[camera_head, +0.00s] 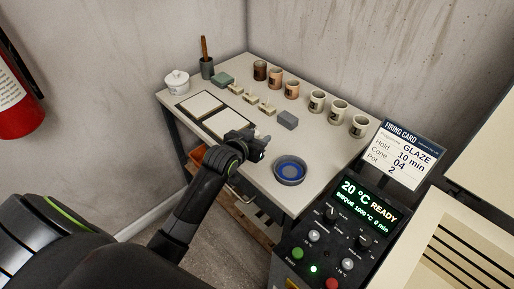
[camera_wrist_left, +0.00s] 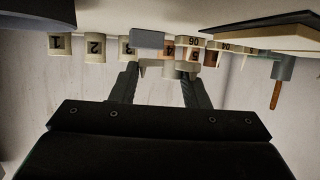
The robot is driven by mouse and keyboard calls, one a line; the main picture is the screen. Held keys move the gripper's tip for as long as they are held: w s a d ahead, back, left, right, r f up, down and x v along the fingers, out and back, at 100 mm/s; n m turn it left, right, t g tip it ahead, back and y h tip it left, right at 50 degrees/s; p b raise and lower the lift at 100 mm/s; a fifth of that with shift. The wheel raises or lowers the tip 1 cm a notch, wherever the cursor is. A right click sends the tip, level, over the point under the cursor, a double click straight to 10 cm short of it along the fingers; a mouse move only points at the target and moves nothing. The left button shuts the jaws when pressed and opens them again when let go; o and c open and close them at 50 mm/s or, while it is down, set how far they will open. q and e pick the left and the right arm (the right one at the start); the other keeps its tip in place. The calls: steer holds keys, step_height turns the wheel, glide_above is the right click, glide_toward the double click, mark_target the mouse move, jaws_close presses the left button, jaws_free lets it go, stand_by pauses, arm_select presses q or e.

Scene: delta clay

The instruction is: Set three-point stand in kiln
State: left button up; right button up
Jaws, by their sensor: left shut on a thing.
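My left gripper (camera_head: 264,142) is above the table's front part, left of the blue bowl. In the left wrist view its fingers (camera_wrist_left: 160,72) are shut on a small cream piece with points (camera_wrist_left: 168,70), which looks like a three-point stand; in the head view the gripper mostly hides it. Several similar cream stands (camera_head: 250,97) lie in a row behind the gripper. The kiln's control panel (camera_head: 340,225), reading 20 °C READY, is at the lower right. Cream casing with slots (camera_head: 460,255) beside it seems to be the kiln; its chamber is not visible. My right gripper is out of view.
The table (camera_head: 325,150) also bears white tiles (camera_head: 200,104), a grey block (camera_head: 288,120), the blue bowl (camera_head: 290,170) and several numbered cups (camera_head: 338,110). A lidded white jar (camera_head: 177,80) stands at the left. A firing card (camera_head: 405,155) rises behind the panel.

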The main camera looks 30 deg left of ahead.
arm_select(q)
steer(key=shift+f+p, duration=0.35)
steer(key=shift+f, duration=1.95)
steer(key=shift+f, duration=0.15)
steer(key=o, duration=0.9)
steer(key=shift+o, duration=0.2)
